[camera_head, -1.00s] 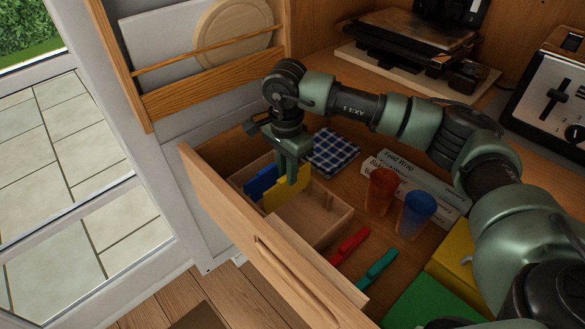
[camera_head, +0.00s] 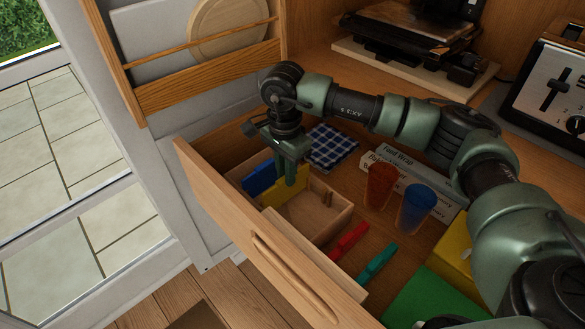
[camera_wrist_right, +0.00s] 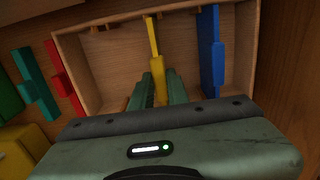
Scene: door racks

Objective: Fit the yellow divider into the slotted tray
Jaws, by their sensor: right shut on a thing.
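The yellow divider (camera_head: 284,194) is a thin upright plate in the slotted tray's area. It also shows in the right wrist view (camera_wrist_right: 154,42), standing roughly parallel to the blue divider. My right gripper (camera_head: 287,178) points down and is shut on it; its fingers flank the yellow plate in the right wrist view (camera_wrist_right: 160,88). The slotted tray (camera_head: 338,222) is a light wooden box with small slot posts along its walls. Whether the divider's lower edge sits fully in slots cannot be told. My left gripper is not in view.
A blue divider (camera_head: 258,180) stands in the tray to the left of the yellow one. The tray lies in an open drawer (camera_head: 225,215). Nearby are a checked cloth (camera_head: 331,146), red (camera_head: 380,186) and blue (camera_head: 416,209) cups, and red (camera_head: 348,241) and teal (camera_head: 376,262) pieces.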

